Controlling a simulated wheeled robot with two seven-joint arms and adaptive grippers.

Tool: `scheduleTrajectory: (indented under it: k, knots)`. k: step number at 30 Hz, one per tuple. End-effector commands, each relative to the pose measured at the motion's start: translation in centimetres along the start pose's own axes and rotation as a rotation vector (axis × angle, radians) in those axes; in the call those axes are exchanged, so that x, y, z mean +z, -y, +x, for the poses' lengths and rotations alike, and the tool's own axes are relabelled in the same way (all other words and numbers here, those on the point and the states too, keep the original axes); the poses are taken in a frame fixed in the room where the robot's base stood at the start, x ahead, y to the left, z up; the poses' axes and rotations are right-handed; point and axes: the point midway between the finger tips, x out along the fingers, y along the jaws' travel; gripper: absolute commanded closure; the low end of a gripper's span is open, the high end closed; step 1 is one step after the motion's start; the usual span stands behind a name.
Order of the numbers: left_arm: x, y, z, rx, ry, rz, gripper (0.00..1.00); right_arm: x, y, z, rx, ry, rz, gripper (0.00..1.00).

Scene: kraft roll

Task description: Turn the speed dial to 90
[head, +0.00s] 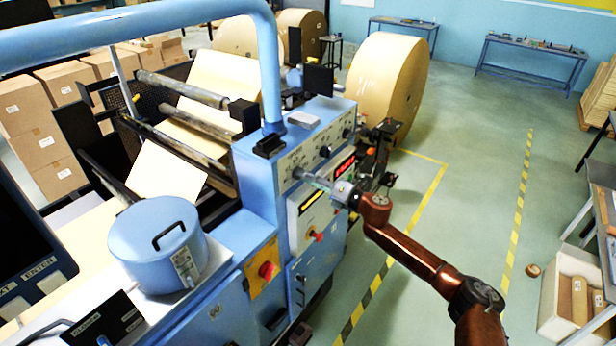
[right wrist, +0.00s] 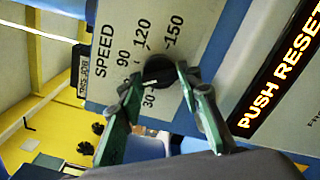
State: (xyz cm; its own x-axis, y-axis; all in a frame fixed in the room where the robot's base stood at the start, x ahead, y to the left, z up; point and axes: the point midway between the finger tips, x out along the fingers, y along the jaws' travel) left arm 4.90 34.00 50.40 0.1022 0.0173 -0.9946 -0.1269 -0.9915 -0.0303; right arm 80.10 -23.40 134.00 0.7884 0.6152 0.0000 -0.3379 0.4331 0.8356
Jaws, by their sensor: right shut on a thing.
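The black speed dial (right wrist: 158,70) sits on a pale panel (right wrist: 205,22) in the right wrist view. "SPEED" and the marks 30, 90, 120 and 150 are printed around it; a finger hides part of the scale. My right gripper (right wrist: 155,83) has its green fingertips on either side of the dial and is shut on it. A small light mark shows low on the dial, but its exact setting is unclear. In the head view my right gripper (head: 313,180) reaches the blue machine's sloped panel (head: 318,135) and covers the dial. My left gripper is not in view.
A lit display (right wrist: 280,85) beside the dial reads "PUSH RESET". Below the panel are a red knob (head: 318,236) and a red button on a yellow plate (head: 267,270). A blue lidded pot (head: 160,250) stands at the left.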

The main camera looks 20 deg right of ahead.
Motion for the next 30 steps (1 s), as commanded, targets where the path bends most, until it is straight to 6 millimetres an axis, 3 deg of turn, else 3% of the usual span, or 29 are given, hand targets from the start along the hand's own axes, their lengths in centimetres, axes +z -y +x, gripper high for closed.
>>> scheduleTrajectory:
  k: [15, 30]
  knots:
    - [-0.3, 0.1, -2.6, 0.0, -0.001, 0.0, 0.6, 0.1, 0.1, -0.1, -0.004, 0.002, 0.413, 0.92]
    - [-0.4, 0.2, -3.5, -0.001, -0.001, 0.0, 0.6, 0.1, 0.1, 0.0, -0.003, 0.003, 0.578, 0.92]
